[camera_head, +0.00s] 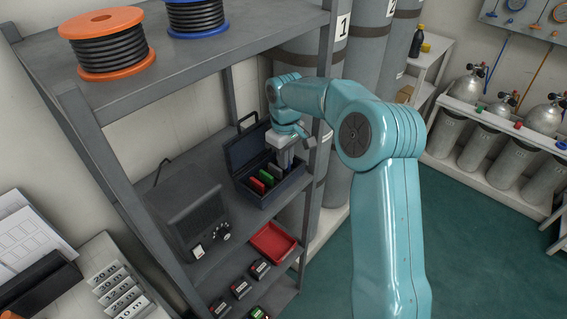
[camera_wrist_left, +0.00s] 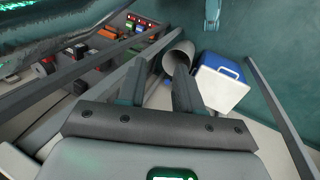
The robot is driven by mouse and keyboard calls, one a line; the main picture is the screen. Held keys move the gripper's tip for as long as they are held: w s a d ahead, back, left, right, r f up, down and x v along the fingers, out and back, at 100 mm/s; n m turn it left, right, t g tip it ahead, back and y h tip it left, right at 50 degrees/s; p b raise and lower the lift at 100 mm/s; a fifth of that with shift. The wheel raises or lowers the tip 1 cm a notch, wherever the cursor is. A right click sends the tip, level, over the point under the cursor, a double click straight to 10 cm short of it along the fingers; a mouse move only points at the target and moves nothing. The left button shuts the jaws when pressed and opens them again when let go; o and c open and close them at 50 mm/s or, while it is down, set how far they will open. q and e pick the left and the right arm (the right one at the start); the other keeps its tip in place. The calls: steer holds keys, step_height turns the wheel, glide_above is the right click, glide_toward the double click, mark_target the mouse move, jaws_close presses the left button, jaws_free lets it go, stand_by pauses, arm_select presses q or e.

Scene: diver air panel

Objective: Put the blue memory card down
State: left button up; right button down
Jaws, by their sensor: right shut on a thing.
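My right gripper (camera_head: 285,165) reaches down into an open dark case (camera_head: 273,200) on the middle shelf. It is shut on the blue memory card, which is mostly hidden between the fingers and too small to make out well. Red cards (camera_head: 257,185) and a green card (camera_head: 267,178) stand in the case, to the left of the gripper. I cannot tell whether the held card touches the case floor. My left gripper (camera_wrist_left: 158,80) shows in the left wrist view, its two fingers apart and nothing between them.
A dark radio-like box (camera_head: 188,215) stands left of the case. A red tray (camera_head: 272,242) lies on the lower shelf. The shelf post (camera_head: 325,80) is close to my right arm. In the left wrist view a blue and white cooler (camera_wrist_left: 220,82) stands beyond the fingers.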

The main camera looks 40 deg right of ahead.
steer(key=c, duration=1.5)
jaws_free()
steer(key=shift+w+d+f, duration=0.15)
steer(key=shift+d+f, duration=0.05)
steer(key=shift+f, duration=0.05)
steer(key=shift+a+r, duration=0.25)
steer(key=shift+r, duration=0.05)
steer(key=shift+d+r, duration=0.15)
steer(key=shift+r, duration=0.2)
step_height(320, 180, up, 6)
steer(key=shift+r, duration=0.15)
steer(key=shift+d+r, duration=0.1)
steer(key=shift+d, duration=0.05)
steer(key=shift+a, duration=0.2)
steer(key=shift+d, duration=0.15)
